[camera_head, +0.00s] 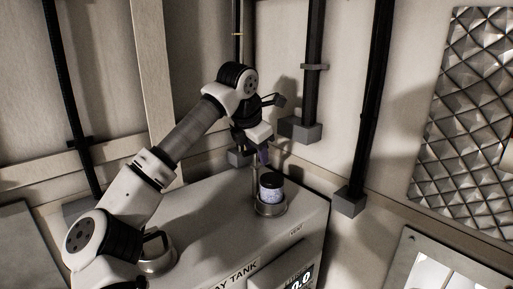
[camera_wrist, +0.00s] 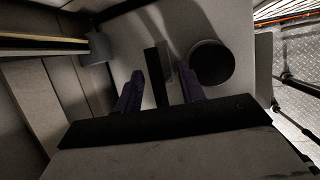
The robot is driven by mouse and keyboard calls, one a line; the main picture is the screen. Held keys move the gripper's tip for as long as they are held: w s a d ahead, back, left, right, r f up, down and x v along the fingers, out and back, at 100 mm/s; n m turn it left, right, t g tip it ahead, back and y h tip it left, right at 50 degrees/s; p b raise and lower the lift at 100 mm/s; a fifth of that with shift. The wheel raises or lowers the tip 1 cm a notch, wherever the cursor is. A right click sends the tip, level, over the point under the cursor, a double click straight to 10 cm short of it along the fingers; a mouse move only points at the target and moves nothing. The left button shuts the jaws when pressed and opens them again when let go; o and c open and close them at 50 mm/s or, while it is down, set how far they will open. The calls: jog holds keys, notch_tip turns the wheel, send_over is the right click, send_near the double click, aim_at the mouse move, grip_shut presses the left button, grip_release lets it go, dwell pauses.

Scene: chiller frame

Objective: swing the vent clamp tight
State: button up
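My gripper (camera_head: 262,155) is above the top of the tank, pointing down. In the wrist view its two purple fingers (camera_wrist: 160,76) are apart, with a dark upright bar and a lighter strip (camera_wrist: 155,78) showing between them. I cannot tell whether the fingers touch the bar. In the head view a thin upright post (camera_head: 254,182), which looks like the clamp, stands beside the vent, just below the fingers. The vent is a pale canister with a black cap (camera_head: 271,181) in a metal collar (camera_head: 271,209). Its round black cap (camera_wrist: 211,63) is right of the fingers in the wrist view.
The vent stands on a grey box-shaped tank (camera_head: 205,230) with a "VENT" label and a lit display (camera_head: 298,280) on its front. Black pipes with grey end blocks (camera_head: 349,202) run along the walls behind and right. A quilted metal panel (camera_head: 465,120) is at far right.

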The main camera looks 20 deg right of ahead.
jog(key=shift+f, duration=0.2)
grip_shut()
